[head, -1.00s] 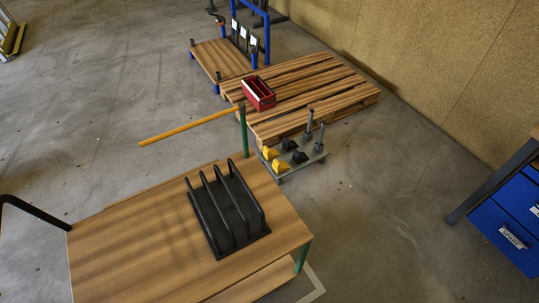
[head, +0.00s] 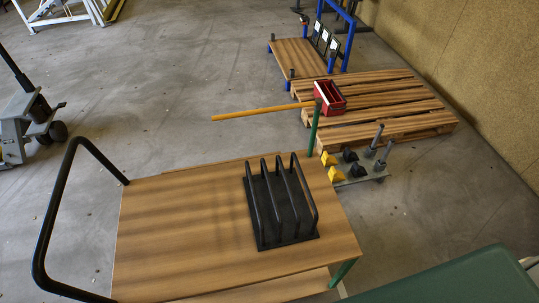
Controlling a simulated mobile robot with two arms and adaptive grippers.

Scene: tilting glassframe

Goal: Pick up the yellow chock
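Two yellow chocks show in the head view, to the right of the middle. One yellow chock (head: 328,159) sits at the back left of a small grey wheeled platform (head: 362,178), and another yellow chock (head: 334,174) sits in front of it. Black chocks (head: 351,163) stand beside them on the same platform. The platform is on the floor between the wooden cart and the pallet. Neither of my grippers is in view.
A wooden cart (head: 180,225) with a black slotted rack (head: 282,237) and black handle (head: 65,190) fills the foreground. A yellow bar (head: 262,113) extends beyond it. A pallet (head: 400,105) carries a red toolbox (head: 330,97). A green surface (head: 455,282) is at bottom right. Floor at left is mostly open.

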